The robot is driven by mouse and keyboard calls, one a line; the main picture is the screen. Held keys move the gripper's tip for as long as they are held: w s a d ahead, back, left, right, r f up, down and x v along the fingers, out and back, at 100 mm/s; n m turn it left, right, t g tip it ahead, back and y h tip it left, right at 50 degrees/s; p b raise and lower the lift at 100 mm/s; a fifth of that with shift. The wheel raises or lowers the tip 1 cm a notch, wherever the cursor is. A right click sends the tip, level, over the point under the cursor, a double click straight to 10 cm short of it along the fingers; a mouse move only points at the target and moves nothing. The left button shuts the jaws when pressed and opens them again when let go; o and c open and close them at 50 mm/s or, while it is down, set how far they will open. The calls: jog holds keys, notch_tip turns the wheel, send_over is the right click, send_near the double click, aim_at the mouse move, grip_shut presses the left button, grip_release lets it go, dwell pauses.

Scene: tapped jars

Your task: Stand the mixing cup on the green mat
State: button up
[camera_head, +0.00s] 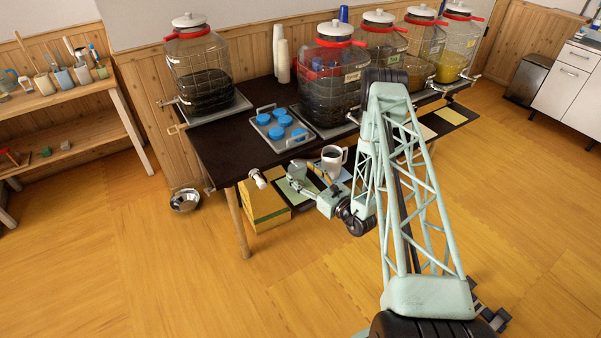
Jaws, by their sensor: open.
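The mixing cup, a pale grey mug with a handle (332,157), stands upright near the front of the dark table, apparently on or beside a blue mat (346,174). The green mat (287,190) lies to its left at the table's front edge, partly hidden by my gripper. My gripper (296,178) is open, low over the green mat area and to the left of the mug. No contact with the mug shows. The fingers are small in this view, so their exact height above the mat cannot be told.
Large lidded jars (330,85) with taps line the table's back. A grey tray with blue round pieces (276,133) sits left of the mug. Paper cups (281,58) stand behind. Beige and yellow mats (450,114) lie to the right. My arm hides part of the table.

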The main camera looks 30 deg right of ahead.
jog(key=shift+s+d, duration=0.2)
jog(key=shift+s, duration=0.75)
jog(key=shift+s+d, duration=0.15)
jog(key=shift+s, duration=0.75)
jog(key=shift+s+d, duration=0.2)
jog(key=shift+s, duration=0.75)
jog(key=s+d, duration=0.2)
jog(key=s, duration=0.9)
jog(key=shift+s+d, duration=0.15)
jog(key=shift+s, duration=0.05)
dwell(0.3)
dwell(0.9)
